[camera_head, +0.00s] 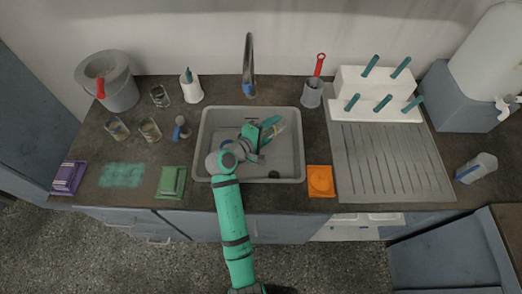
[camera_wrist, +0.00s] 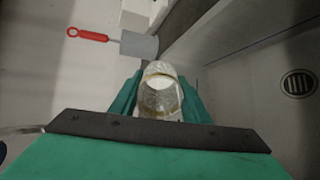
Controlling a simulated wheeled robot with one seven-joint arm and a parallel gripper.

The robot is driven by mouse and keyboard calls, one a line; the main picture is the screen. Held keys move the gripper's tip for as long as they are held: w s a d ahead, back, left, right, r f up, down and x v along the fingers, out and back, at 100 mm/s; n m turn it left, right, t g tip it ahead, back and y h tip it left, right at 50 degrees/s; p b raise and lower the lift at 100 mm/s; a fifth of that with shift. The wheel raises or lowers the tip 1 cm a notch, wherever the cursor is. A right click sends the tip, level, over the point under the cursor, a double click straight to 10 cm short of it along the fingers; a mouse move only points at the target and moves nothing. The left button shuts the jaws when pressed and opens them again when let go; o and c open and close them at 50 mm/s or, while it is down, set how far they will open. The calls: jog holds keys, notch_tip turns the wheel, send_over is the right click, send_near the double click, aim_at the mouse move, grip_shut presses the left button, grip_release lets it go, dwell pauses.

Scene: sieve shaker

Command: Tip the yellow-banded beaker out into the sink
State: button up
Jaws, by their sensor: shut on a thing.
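My gripper (camera_head: 266,134) is shut on a clear beaker (camera_wrist: 162,92), with a finger on each side of it in the wrist view. A yellowish band shows on the beaker's glass. The beaker (camera_head: 279,126) is held over the grey sink basin (camera_head: 215,119) and looks tipped over, pointing to the upper right in the head view. Whether any liquid is left inside cannot be told. The sink drain (camera_wrist: 298,83) shows at the right of the wrist view, clear of the beaker.
The tap (camera_head: 249,66) stands behind the basin. Other beakers (camera_head: 150,130) and a blue-grey item (camera_head: 181,130) stand left.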

aim_at(278, 128)
jog(key=f+g+y, duration=0.2)
jog(key=g+y, duration=0.1)
jog(key=shift+w+g, duration=0.2)
jog(key=shift+g, duration=0.1)
jog(key=shift+w+d+f+g+y, duration=0.2)
jog(key=shift+d+f+g+y, duration=0.1)
jog(key=shift+g+y, duration=0.5)
jog(key=shift+w+d+f+g+y, duration=0.4)
jog(key=shift+w+g+y, duration=0.15)
jog(key=shift+g, duration=0.1)
jog(key=shift+w+d+f+g+y, duration=0.25)
jog(key=shift+w+d+g+y, duration=0.2)
jog(key=shift+g+y, duration=0.15)
jog(key=shift+w+d+f+g+y, duration=0.35)
jog(key=shift+w+g+y, duration=0.15)
jog(key=shift+g, duration=0.25)
jog(key=shift+w+d+f+g+y, duration=0.25)
jog(key=shift+w+f+g+y, duration=0.1)
jog(key=shift+g+y, duration=0.3)
